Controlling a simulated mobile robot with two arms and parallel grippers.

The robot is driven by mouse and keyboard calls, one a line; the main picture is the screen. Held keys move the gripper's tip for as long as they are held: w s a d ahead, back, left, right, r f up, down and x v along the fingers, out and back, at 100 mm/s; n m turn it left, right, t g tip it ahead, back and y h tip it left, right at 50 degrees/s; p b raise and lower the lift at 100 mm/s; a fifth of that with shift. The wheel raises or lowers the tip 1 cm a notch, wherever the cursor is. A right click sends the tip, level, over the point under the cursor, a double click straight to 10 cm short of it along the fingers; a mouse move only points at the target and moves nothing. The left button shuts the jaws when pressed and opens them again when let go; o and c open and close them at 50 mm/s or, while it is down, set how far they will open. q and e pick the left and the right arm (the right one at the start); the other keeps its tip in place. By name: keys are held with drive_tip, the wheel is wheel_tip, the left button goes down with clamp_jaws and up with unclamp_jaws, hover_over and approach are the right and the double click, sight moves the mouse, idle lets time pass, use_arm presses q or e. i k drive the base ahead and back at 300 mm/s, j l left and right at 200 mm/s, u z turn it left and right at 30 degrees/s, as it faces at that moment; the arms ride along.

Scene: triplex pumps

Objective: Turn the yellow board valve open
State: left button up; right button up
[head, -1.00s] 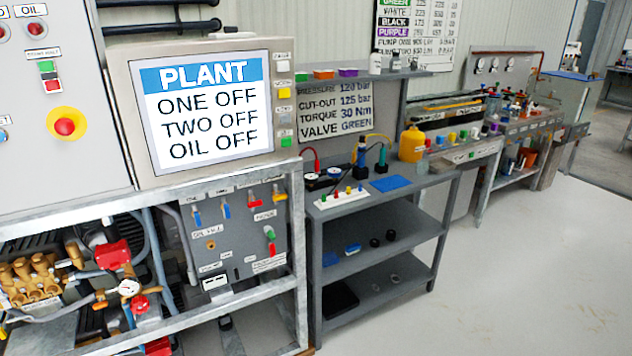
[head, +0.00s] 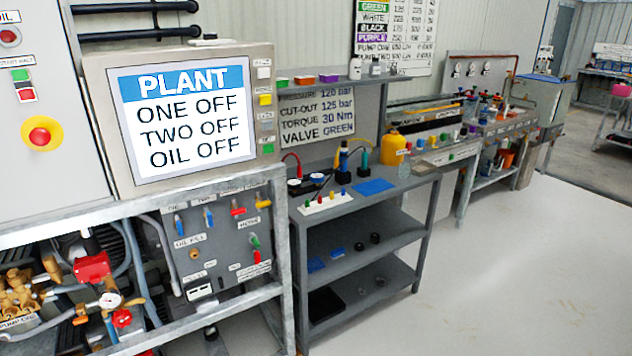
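The yellow board valve (head: 262,202) is at the upper right of the grey valve board (head: 222,265), under the plant screen. Its small yellow handle looks to lie roughly sideways, though it is small in the picture. To its left on the same row are a red valve (head: 237,209) and two valves with blue handles (head: 180,224) that point mostly up and down. Below it are a green handle (head: 255,240) and a red one (head: 257,256). Neither of my grippers is in view.
The plant screen (head: 185,115) reads ONE OFF, TWO OFF, OIL OFF. A galvanised frame (head: 287,290) surrounds the board, with pump one at lower left. A grey shelf bench (head: 395,235) stands to the right. The floor (head: 500,290) in front is clear.

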sight(262, 203)
drive_tip(key=i+j, duration=0.65)
drive_tip(key=i+l+u, duration=0.15)
drive_tip(key=l, duration=0.2)
drive_tip(key=i+l+u, duration=0.15)
drive_tip(key=l, duration=0.2)
drive_tip(key=i+l+u, duration=0.15)
drive_tip(key=l, duration=0.25)
drive_tip(key=i, duration=0.05)
